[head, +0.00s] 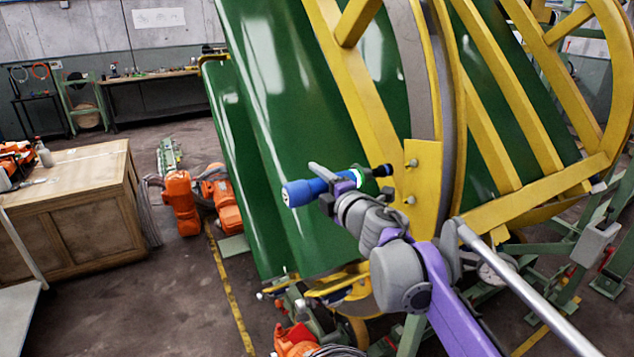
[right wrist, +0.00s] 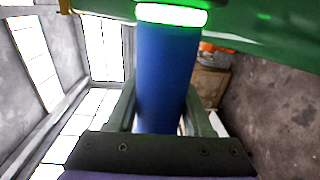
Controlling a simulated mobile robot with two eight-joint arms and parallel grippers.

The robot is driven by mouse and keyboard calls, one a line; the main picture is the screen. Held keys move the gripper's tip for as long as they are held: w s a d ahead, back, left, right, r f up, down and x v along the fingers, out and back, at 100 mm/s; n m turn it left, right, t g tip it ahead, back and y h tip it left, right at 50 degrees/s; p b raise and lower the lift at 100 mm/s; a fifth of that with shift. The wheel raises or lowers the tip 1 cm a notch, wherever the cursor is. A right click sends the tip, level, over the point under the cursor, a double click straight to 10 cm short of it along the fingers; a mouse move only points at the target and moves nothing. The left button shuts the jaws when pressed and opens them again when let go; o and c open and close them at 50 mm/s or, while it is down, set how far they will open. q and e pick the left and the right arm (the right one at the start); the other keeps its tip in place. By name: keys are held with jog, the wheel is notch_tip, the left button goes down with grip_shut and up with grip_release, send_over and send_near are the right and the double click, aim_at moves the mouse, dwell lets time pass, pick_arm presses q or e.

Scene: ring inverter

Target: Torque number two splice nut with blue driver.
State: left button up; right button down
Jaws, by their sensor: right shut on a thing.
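My right gripper (head: 338,188) is shut on the blue driver (head: 303,192). The driver lies nearly level, its dark socket tip (head: 382,171) pointing right. A white and green ring near its front is bright; in the right wrist view the blue body (right wrist: 165,75) stands between the fingers below this glowing green ring (right wrist: 171,15). The yellow splice plate (head: 424,180) carries an upper nut (head: 411,163) and a lower nut (head: 409,200). The tip is just left of the plate, near the upper nut; contact cannot be told. No number marks show. My left gripper is out of view.
A large ring frame with yellow ribs (head: 345,70) and green panels (head: 265,110) stands close behind the driver. A wooden crate (head: 75,215) is at left, orange machines (head: 180,205) stand on the floor, and a workbench (head: 155,85) is at the back.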

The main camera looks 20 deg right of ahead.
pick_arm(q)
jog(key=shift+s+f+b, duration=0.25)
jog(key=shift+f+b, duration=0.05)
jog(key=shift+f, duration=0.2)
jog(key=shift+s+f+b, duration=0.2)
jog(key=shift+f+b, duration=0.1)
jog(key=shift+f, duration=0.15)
pick_arm(e)
jog(key=d, duration=0.6)
jog(key=shift+w+d, duration=0.15)
jog(key=shift+w, duration=0.1)
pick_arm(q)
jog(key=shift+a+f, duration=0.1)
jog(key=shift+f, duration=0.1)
pick_arm(e)
jog(key=shift+w+d, duration=0.1)
jog(key=shift+d, duration=1.15)
dwell(1.4)
jog(key=shift+a, duration=1)
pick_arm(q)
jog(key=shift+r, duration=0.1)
pick_arm(e)
jog(key=shift+s+a, duration=0.2)
jog(key=shift+a, duration=1.3)
